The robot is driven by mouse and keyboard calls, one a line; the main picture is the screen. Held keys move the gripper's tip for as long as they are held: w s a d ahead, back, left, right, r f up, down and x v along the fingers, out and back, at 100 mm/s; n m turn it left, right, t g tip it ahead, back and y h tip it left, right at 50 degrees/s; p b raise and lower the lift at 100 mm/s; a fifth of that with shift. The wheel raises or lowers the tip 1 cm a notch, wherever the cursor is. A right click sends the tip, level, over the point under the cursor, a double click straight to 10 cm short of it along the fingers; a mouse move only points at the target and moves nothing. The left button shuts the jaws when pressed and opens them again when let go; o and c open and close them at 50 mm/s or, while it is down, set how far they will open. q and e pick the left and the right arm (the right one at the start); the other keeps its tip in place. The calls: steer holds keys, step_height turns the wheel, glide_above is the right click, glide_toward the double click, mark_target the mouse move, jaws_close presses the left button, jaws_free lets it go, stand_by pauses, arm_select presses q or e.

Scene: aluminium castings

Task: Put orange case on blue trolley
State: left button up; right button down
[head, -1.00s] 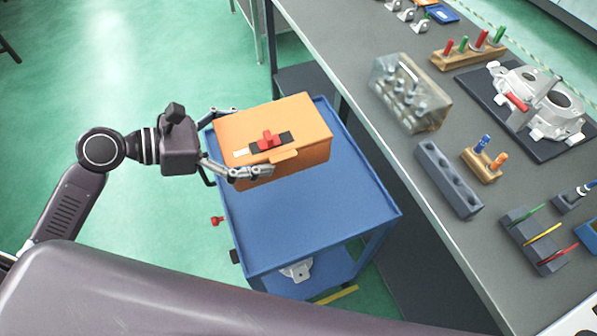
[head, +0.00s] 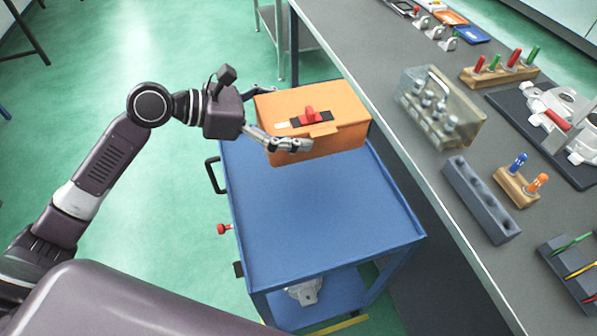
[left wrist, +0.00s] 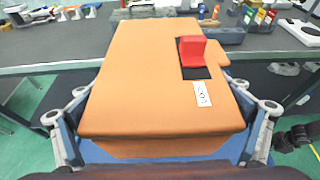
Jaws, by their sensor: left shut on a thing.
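The orange case (head: 345,105) has a red handle on a black patch and a small white label. My left gripper (head: 276,117) is shut on it, with one finger along each side. In the left wrist view the case (left wrist: 140,75) fills the middle between the fingers (left wrist: 162,120). The blue trolley (head: 310,205) stands below and in front of the case, its top bare. The case covers the trolley's far edge in the head view; I cannot tell how high it is above the top.
A grey workbench (head: 420,160) runs along the trolley's right side. On it are a clear box (head: 440,108) of metal parts, a grey holder block (head: 480,200) and wooden pen stands. A metal part (head: 304,291) lies on the trolley's lower shelf. Green floor is free at left.

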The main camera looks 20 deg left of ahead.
arm_select(q)
step_height(320, 180, down, 15)
steer(key=shift+w+r+b, duration=0.1)
steer(key=shift+b, duration=0.8)
steer(key=o, duration=1.2)
steer(key=shift+f, duration=0.25)
steer(key=shift+c, duration=0.2)
steer(key=shift+s+a+r, duration=0.15)
steer(key=shift+s+a, duration=0.05)
steer(key=v, duration=1.1)
steer(key=shift+s+a+r, duration=0.15)
steer(key=shift+a+r, duration=0.05)
steer(key=shift+a, duration=0.05)
